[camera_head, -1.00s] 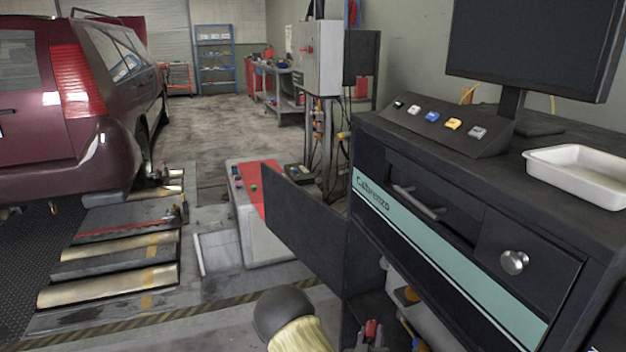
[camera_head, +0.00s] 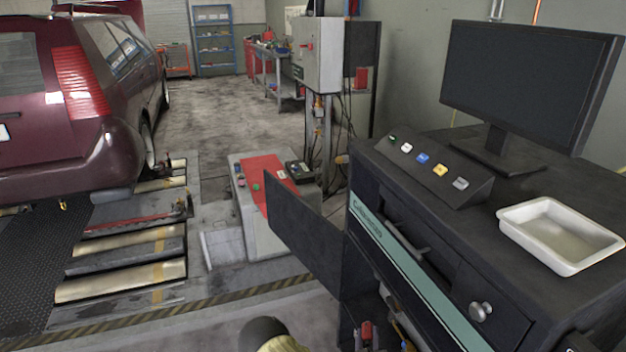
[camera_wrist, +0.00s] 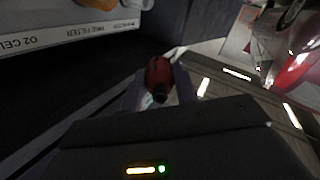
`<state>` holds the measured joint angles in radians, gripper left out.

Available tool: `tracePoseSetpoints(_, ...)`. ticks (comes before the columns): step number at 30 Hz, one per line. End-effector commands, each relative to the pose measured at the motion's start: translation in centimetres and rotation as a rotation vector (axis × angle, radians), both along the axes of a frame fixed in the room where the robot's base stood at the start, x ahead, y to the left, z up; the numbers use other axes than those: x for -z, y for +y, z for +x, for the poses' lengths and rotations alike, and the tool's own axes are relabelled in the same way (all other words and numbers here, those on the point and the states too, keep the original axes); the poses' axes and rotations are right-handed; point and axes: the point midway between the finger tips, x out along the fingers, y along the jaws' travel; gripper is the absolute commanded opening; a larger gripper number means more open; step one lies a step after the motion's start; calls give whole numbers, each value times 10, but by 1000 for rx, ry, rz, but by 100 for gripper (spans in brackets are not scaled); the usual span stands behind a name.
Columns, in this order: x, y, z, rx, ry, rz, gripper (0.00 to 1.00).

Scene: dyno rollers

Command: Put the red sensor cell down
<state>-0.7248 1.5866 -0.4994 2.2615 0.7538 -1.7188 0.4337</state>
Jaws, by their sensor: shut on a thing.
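The red sensor cell (camera_wrist: 158,76) is between the fingers of my gripper (camera_wrist: 157,92) in the wrist view. The fingers are shut on it, one on each side. A dark round end of the cell faces the wrist camera. In the head view, the red cell (camera_head: 366,331) and my gripper (camera_head: 367,340) show small at the bottom edge, in front of the open lower part of the dark cabinet (camera_head: 352,295). The wrist view shows a dark surface beyond the fingers; I cannot tell whether the cell touches anything.
A white labelled bin edge (camera_wrist: 60,38) reading "O2 CELL" lies upper left in the wrist view. A white tray (camera_head: 510,228) sits on the cabinet top beside a monitor (camera_head: 525,85) and a button panel (camera_head: 435,172). An open cabinet door (camera_head: 300,232) sticks out left.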

Motion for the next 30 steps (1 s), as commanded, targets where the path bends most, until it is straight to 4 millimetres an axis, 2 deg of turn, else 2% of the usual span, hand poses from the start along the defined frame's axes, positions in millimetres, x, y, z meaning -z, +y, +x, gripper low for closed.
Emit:
tracePoseSetpoints(1, -15, 0, -3, -12, 2, -3, 2)
tracePoseSetpoints(15, -62, -3, -24, -116, 8, -2, 2)
tracePoseSetpoints(30, -65, -4, -28, -139, 8, 2, 2)
